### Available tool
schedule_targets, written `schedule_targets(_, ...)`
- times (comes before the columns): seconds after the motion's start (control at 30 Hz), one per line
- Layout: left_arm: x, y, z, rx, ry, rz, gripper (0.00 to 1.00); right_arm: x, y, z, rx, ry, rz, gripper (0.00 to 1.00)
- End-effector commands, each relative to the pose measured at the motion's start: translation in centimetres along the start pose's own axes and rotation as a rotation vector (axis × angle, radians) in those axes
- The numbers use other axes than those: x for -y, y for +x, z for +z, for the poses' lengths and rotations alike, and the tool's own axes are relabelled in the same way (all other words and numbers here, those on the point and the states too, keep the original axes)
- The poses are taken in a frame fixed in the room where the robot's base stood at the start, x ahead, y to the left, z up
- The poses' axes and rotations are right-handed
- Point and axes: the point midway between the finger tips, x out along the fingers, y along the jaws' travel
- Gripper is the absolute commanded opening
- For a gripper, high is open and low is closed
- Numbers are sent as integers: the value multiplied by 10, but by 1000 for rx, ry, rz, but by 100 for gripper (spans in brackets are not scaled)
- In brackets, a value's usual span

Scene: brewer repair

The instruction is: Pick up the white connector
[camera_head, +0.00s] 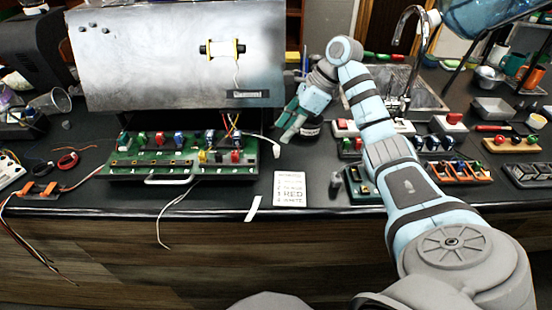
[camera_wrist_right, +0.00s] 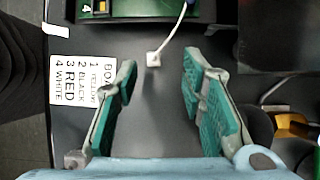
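The white connector (camera_head: 276,152) hangs at the end of a white cable off the right side of the green circuit board (camera_head: 180,160). In the right wrist view the connector (camera_wrist_right: 154,59) shows between the fingertips, with its cable running up to the board (camera_wrist_right: 120,10). My right gripper (camera_head: 289,131) is open and empty, with its green-padded fingers on either side of the connector's line in the wrist view (camera_wrist_right: 158,67). No contact with the connector shows. How far above or short of it the fingers are, I cannot tell. My left gripper is not in view.
A printed order card (camera_head: 290,188) lies on the black bench in front of the connector. A tilted metal panel (camera_head: 170,60) stands behind the board. Orange-marked parts and trays (camera_head: 460,172) crowd the right.

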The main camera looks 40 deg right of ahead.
Motion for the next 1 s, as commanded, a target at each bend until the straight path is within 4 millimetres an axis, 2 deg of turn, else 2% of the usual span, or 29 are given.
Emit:
schedule_targets(0.3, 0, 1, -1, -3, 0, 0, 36, -8, 50, -6, 0, 2, 0, 37)
schedule_targets(0.4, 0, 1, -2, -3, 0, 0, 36, -8, 56, -7, 0, 3, -2, 37)
schedule_targets(0.57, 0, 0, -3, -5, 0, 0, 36, -8, 56, -7, 0, 3, -3, 37)
schedule_targets(0.8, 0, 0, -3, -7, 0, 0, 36, -8, 55, -7, 0, 3, -3, 0)
schedule_targets(1.0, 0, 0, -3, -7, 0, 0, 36, -8, 55, -7, 0, 3, -3, 0)
